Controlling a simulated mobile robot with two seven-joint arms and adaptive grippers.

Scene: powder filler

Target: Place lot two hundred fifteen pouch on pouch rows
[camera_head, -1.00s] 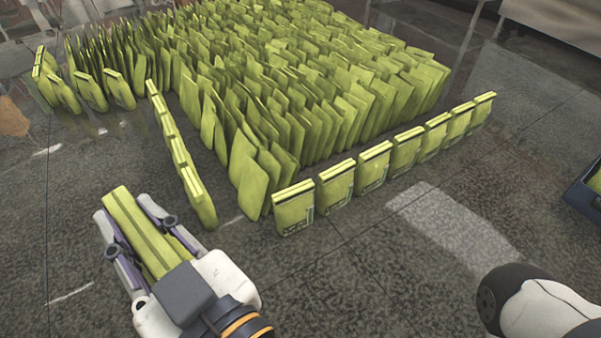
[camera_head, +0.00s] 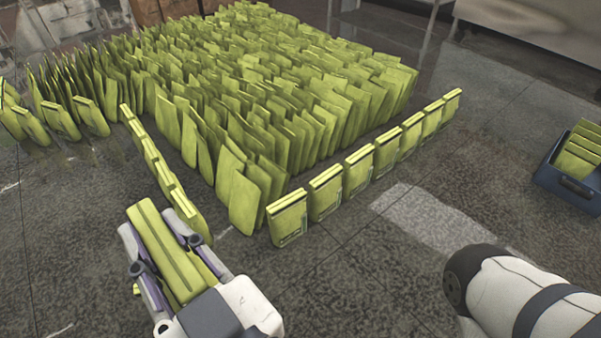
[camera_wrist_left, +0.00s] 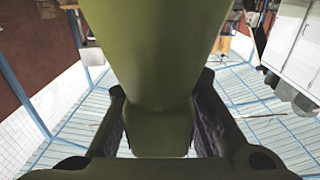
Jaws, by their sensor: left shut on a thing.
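My left gripper (camera_head: 165,250) is shut on a yellow-green pouch (camera_head: 166,252) at the lower left of the head view. The held pouch (camera_wrist_left: 155,60) fills the middle of the left wrist view between the two fingers. The pouch rows (camera_head: 270,85) stand upright, packed close together on the dark floor. A front line of spaced pouches (camera_head: 325,192) runs toward the upper right. Another line (camera_head: 160,170) runs along the left side, just beyond my gripper. I cannot read any lot number. The right gripper is not in view.
A blue crate (camera_head: 567,190) with several green pouches stands at the right edge. More upright pouches (camera_head: 60,118) stand at the far left. The floor (camera_head: 345,275) in front of the rows is clear.

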